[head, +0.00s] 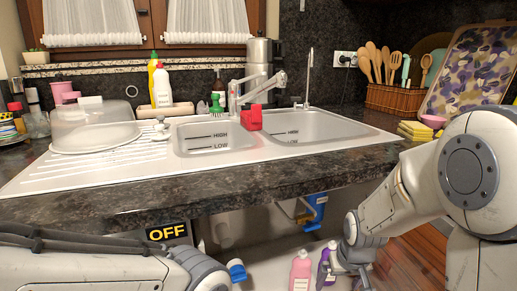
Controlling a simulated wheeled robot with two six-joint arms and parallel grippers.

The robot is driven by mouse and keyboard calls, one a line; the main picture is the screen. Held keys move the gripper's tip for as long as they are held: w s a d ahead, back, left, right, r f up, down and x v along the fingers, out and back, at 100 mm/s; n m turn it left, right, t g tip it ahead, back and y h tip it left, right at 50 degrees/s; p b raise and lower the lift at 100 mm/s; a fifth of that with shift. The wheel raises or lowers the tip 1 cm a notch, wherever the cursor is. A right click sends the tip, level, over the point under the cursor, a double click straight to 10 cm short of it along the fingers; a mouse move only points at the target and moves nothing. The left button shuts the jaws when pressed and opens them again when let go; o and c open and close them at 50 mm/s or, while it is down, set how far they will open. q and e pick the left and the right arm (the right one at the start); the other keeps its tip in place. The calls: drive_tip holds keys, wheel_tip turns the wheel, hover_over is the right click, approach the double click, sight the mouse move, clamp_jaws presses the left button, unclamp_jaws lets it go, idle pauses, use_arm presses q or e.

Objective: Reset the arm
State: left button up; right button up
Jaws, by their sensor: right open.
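My right arm comes in from the right and reaches down below the counter's front edge. My right gripper (350,274) is open, low in the opening under the sink. It is just right of a purple bottle (325,264) and partly overlaps it in the picture; I cannot tell whether they touch. My left arm (100,267) lies low along the bottom left, below the counter edge. Its gripper does not show.
A pink bottle (300,271) and a blue-topped item (236,269) stand under the sink. Blue-ended pipework (316,207) hangs there. A red object (251,118) sits on the sink divider (257,133).

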drive_tip(key=s+a, duration=0.2)
drive_tip(key=s, duration=0.8)
drive_tip(key=s+a+r+n+g+y, duration=0.1)
drive_tip(key=s+a+r+n+g, duration=0.1)
drive_tip(key=s+a+r+n, duration=0.3)
drive_tip(key=s+a+r+n+g, duration=0.1)
drive_tip(key=s+a+n, duration=0.1)
drive_tip(key=s+a, duration=0.55)
wheel_tip(320, 180, up, 33)
drive_tip(key=p, duration=3.3)
drive_tip(key=shift+s+a, duration=0.15)
